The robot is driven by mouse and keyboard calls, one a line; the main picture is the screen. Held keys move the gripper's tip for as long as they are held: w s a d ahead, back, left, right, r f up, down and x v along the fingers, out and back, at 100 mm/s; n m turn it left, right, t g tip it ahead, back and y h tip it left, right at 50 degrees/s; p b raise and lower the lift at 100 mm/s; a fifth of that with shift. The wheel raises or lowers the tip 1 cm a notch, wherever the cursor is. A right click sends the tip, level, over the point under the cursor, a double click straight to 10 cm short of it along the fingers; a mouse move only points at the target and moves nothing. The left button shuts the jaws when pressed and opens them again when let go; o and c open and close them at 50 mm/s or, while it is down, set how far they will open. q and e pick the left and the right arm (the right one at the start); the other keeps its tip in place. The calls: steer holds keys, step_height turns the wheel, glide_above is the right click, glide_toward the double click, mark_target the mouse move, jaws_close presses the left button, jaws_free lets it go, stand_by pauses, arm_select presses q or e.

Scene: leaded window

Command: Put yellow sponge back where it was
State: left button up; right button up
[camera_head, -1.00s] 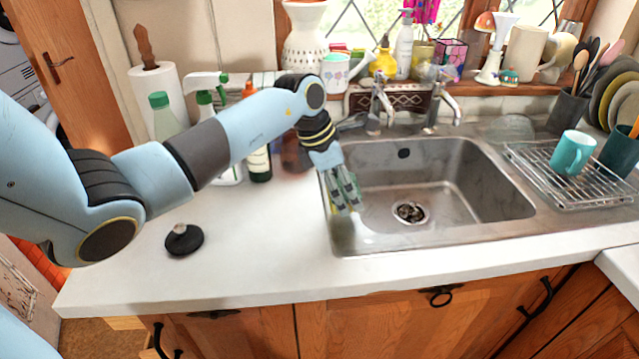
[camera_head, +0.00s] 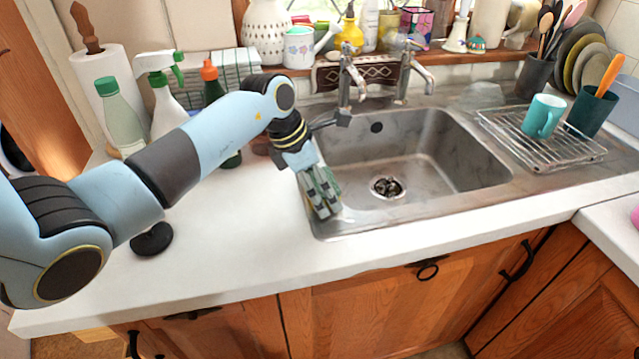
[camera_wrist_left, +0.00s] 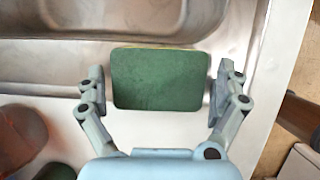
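The yellow sponge (camera_wrist_left: 160,78) shows its green scouring face in the left wrist view, with a thin yellow strip along its far edge. It lies over the steel rim beside the sink bowl. My left gripper (camera_head: 324,205) points down at the left edge of the sink in the head view. In the left wrist view its fingers (camera_wrist_left: 160,95) stand on either side of the sponge, with narrow gaps at both ends. The fingers mostly hide the sponge in the head view. My right gripper is out of view.
The steel sink (camera_head: 440,165) is empty, with taps (camera_head: 350,80) behind it. A wire rack (camera_head: 535,140) holding a teal mug (camera_head: 543,115) is at the right. Bottles (camera_head: 122,115) stand behind my left arm. A black plug (camera_head: 152,238) lies on the worktop.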

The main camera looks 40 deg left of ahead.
arm_select(q)
steer(key=shift+d+r, duration=0.1)
steer(key=shift+r, duration=0.05)
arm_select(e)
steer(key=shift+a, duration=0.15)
arm_select(q)
steer(key=shift+r, duration=0.3)
steer(key=v, duration=1.1)
steer(key=shift+s+r+b, duration=0.2)
steer(key=shift+b, duration=0.15)
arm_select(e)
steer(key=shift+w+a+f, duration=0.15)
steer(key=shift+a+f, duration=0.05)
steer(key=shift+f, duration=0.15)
